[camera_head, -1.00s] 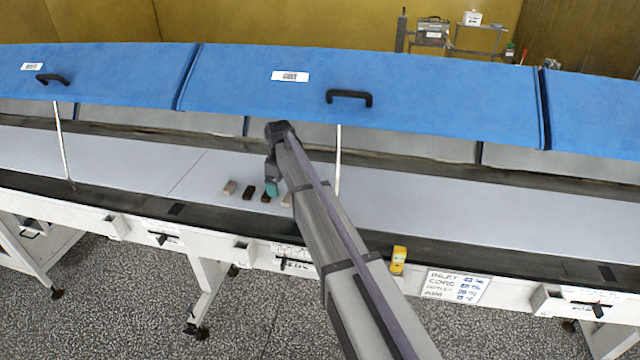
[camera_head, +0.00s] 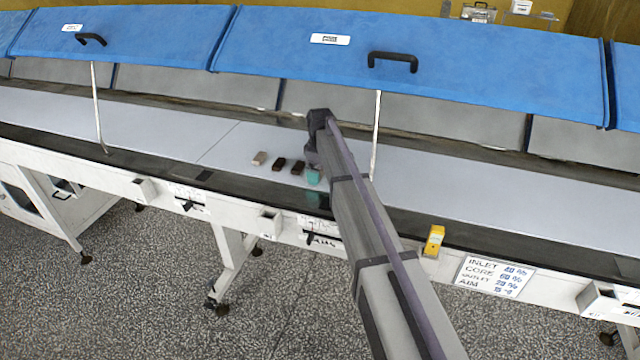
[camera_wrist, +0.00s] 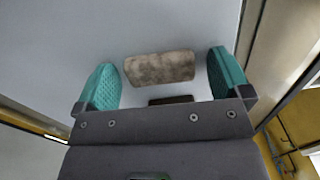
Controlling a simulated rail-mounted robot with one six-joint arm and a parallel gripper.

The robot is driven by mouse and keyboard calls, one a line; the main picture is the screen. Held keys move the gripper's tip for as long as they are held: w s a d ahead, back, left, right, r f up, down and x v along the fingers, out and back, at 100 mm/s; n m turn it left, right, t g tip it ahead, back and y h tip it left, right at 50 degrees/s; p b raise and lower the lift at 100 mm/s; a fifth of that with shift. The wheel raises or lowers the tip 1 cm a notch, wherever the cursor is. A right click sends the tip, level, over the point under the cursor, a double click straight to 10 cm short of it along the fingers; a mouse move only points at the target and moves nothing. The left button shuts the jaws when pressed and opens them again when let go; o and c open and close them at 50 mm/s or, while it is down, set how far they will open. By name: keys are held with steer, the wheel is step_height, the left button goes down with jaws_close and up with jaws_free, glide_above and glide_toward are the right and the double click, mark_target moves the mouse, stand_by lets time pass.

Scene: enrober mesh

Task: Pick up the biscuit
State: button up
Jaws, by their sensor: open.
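A pale grey-brown biscuit (camera_wrist: 160,68), block-shaped with a mottled top, lies on the light belt in the wrist view. My gripper (camera_wrist: 164,80) is open, with teal ribbed fingers on either side of the biscuit and a gap visible at both ends. A dark brown bar (camera_wrist: 171,100) shows just below it, partly hidden by the gripper body. In the head view, my gripper (camera_head: 313,177) is low over the belt at the right end of a short row, and hides what lies beneath it.
In the head view, a pale piece (camera_head: 259,158) and two dark bars, one here (camera_head: 279,162), lie left of my gripper on the belt (camera_head: 180,135). A raised blue cover (camera_head: 430,60) hangs behind, held by a thin strut (camera_head: 376,135). A yellow device (camera_head: 433,241) sits on the front rail.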

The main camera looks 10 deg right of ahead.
steer(key=shift+r, duration=0.15)
steer(key=c, duration=0.8)
steer(key=shift+r+p, duration=0.55)
steer(key=shift+p, duration=0.15)
step_height(320, 180, up, 3)
steer(key=p, duration=0.3)
steer(key=shift+r, duration=0.1)
steer(key=s+a, duration=0.3)
steer(key=s, duration=0.2)
steer(key=s+a, duration=0.3)
steer(key=s, duration=0.2)
steer(key=s+a, duration=0.3)
steer(key=s, duration=0.2)
steer(key=shift+s+f+b, duration=0.3)
steer(key=shift+s+f, duration=0.1)
